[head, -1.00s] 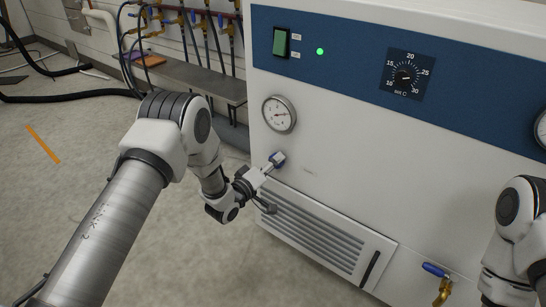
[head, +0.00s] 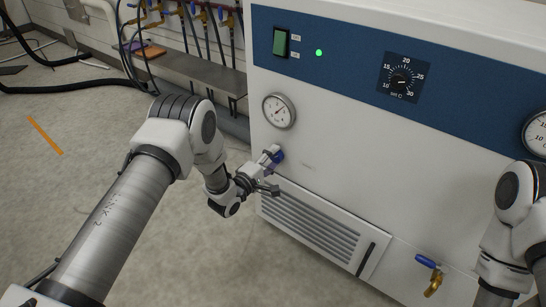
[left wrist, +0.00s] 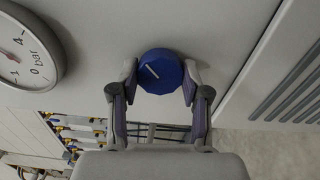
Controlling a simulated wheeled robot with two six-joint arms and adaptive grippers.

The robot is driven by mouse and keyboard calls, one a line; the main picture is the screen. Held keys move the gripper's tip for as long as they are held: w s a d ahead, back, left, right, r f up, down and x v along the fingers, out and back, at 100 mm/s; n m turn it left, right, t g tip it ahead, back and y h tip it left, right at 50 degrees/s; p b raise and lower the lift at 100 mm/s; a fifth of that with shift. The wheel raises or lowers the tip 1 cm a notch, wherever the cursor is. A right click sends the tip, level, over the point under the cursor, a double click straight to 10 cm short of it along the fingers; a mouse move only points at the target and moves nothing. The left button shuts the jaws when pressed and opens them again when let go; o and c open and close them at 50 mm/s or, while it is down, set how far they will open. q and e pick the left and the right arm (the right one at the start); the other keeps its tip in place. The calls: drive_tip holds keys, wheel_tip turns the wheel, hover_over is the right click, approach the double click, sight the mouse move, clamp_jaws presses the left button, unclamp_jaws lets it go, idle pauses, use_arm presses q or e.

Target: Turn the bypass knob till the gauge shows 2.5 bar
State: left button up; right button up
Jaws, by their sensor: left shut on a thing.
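The blue bypass knob (head: 279,156) is on the white front panel below the gauge; in the left wrist view the knob (left wrist: 160,72) shows a white pointer line slanting to the upper left. My left gripper (head: 272,166) is shut on it, with one finger (left wrist: 131,80) on each side. The round gauge (head: 279,111) is above the knob in the head view; its needle is too small to read exactly. The gauge (left wrist: 28,48) is partly cut off in the left wrist view. My right arm shows at the right edge; its gripper is out of frame.
A vent grille (head: 312,227) lies just below my left gripper. A set C dial (head: 402,80), a green switch (head: 280,42) and a lit green lamp (head: 319,53) are higher on the panel. A blue-handled valve (head: 430,268) is at lower right.

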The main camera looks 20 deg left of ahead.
idle(0.4)
use_arm(q)
drive_tip(key=o, duration=1.1)
drive_tip(key=shift+o, duration=0.2)
drive_tip(key=v, duration=1.2)
